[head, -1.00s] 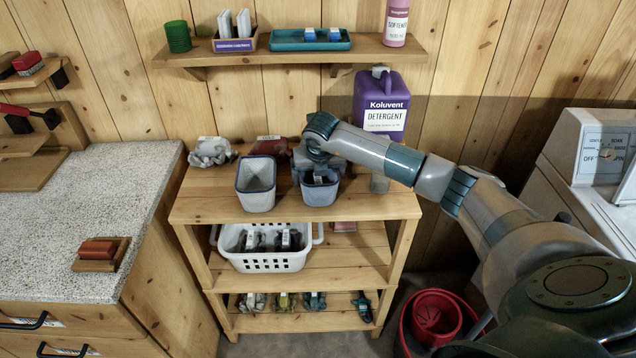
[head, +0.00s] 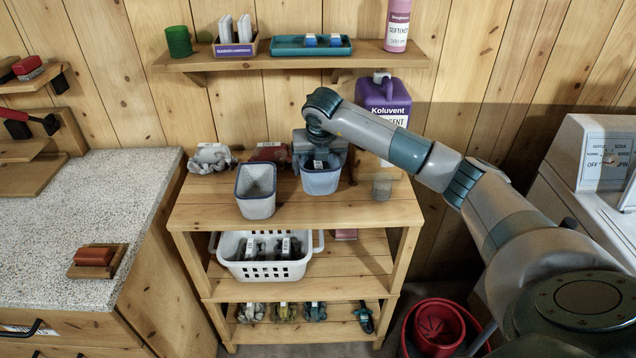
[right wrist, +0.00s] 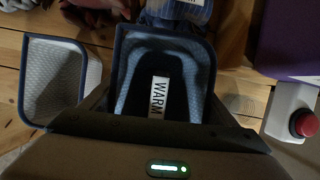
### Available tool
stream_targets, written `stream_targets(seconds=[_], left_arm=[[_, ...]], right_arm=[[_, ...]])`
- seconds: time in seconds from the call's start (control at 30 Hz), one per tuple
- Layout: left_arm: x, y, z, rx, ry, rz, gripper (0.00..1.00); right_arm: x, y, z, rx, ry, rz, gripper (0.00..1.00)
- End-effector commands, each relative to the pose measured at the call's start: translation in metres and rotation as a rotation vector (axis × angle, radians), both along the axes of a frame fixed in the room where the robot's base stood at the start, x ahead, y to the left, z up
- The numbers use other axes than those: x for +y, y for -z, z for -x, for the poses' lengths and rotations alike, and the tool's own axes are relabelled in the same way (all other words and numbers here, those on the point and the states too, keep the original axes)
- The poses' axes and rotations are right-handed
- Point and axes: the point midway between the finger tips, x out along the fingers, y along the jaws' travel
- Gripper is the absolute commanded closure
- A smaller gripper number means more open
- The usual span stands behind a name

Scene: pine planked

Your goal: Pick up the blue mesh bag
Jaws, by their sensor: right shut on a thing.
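The blue mesh bag (head: 322,183) is an open-topped, pale blue container with a dark blue rim, over the right half of the wooden stand's top. My right gripper (head: 320,154) comes down onto its back rim and is shut on it. In the right wrist view the bag (right wrist: 193,92) is close below the gripper, its mouth open, with a white tag reading "WARM" (right wrist: 159,97) inside. The bag looks slightly raised; its underside is hidden. The fingertips are hard to make out. My left gripper is out of view.
A paler mesh bag (head: 256,190) stands just left. Grey (head: 211,157) and maroon (head: 270,151) bundles lie behind. A wall shelf (head: 290,60) hangs above. A white basket (head: 265,268) sits below.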

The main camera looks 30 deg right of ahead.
Motion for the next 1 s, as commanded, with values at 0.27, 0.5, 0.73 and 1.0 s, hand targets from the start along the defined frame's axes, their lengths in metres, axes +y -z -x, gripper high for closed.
stream_targets(seconds=[0.27,0.5,0.73,1.0], left_arm=[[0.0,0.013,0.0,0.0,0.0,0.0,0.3],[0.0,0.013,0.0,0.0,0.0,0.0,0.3],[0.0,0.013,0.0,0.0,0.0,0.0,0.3],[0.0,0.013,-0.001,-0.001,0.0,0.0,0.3]], right_arm=[[0.0,-0.032,0.0,-0.002,-0.001,-0.001,0.41],[0.0,-0.037,0.0,0.0,0.0,-0.001,0.41],[0.0,-0.037,0.0,0.0,0.0,-0.001,0.41],[0.003,-0.034,0.002,0.0,-0.034,0.0,0.41]])
